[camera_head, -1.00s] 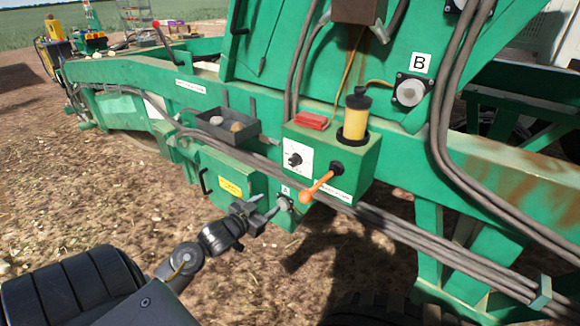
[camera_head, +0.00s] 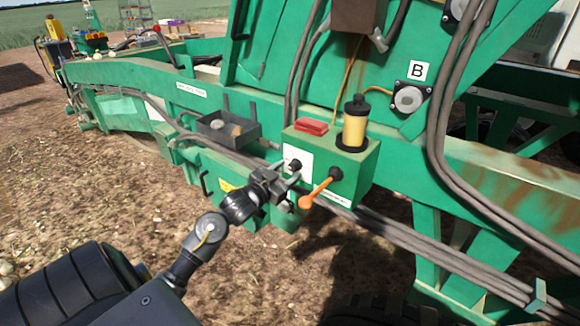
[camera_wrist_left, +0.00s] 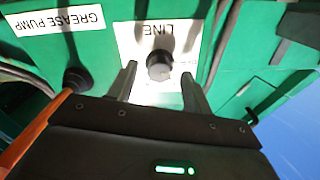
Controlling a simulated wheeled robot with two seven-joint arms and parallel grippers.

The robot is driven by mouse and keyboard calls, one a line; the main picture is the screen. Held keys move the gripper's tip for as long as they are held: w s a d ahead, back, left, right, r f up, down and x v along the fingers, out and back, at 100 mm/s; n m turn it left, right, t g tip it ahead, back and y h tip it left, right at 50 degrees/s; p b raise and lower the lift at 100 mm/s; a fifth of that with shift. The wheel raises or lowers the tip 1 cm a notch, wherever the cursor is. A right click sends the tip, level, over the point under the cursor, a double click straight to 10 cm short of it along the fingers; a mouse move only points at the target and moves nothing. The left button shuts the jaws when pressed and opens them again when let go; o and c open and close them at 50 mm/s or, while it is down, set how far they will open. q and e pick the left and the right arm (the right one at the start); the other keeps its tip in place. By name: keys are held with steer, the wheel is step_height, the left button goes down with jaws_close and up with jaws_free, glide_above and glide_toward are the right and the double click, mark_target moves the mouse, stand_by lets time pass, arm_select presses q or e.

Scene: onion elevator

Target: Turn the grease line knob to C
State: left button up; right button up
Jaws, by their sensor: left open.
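The grease line knob (camera_head: 295,164) is small, round and black. It sits on a white label plate (camera_head: 305,155) on the front of the green grease box (camera_head: 357,171). In the left wrist view the knob (camera_wrist_left: 159,66) shows on the plate marked "LINE" (camera_wrist_left: 158,30), and its lettering around the knob is too blurred to read. My left gripper (camera_head: 289,182) is open just in front of and slightly below the knob. In the left wrist view its two fingers (camera_wrist_left: 160,84) stand on either side of the knob, with gaps visible. My right gripper is not in view.
An orange-handled lever (camera_head: 318,190) sticks out just right of my left gripper. The label "GREASE PUMP" (camera_wrist_left: 57,24) is beside the knob plate. A yellow grease cup (camera_head: 355,128) and red block (camera_head: 311,127) top the box. Hoses (camera_head: 390,234) run below.

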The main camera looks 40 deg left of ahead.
arm_select(q)
steer(key=shift+w, duration=1.05)
steer(key=c, duration=1)
